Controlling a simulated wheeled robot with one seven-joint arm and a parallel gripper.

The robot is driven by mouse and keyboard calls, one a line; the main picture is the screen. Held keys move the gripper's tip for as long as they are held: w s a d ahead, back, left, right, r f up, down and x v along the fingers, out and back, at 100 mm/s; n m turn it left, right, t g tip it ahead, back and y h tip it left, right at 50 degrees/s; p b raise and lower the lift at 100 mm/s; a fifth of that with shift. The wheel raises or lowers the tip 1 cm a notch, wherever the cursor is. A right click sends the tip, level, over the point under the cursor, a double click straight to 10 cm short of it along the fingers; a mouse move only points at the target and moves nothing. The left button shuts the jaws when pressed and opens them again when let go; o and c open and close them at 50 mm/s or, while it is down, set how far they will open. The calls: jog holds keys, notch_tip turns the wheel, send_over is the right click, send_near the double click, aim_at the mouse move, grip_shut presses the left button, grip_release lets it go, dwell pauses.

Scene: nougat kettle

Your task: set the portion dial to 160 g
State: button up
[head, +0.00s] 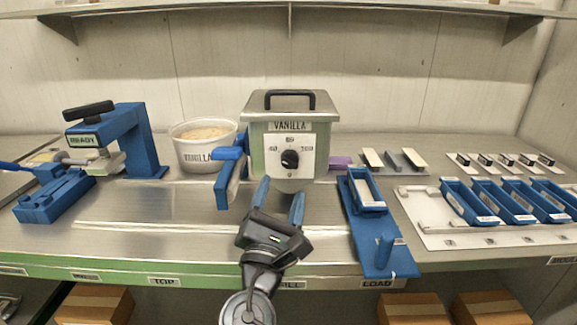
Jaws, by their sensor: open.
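The portion dial (290,159) is a round black knob on a white plate on the front of the metal VANILLA kettle (255,150). Small numbers ring the knob, with one at the top, one on each side and a 0 below. They are too small to read surely, and I cannot tell which mark the knob points at. My gripper (281,196) is open and empty, its two blue fingers spread in front of and below the dial in the picture. It appears apart from the knob.
A blue lever (229,176) sticks out at the kettle's left, by a white tub (204,150) labelled VANILLA. A blue press (140,140) stands farther left. Right are a blue loading stand (368,235) and several blue moulds on a white tray (430,233). Bare counter lies left of my gripper.

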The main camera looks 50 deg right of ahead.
aim_at(289, 166)
jog(key=p+x, duration=0.1)
jog(key=x, duration=0.6)
jog(key=shift+d+p, duration=0.15)
jog(key=shift+p, duration=0.2)
jog(key=shift+c, duration=0.4)
jog(key=c, duration=1)
jog(key=shift+o, duration=0.2)
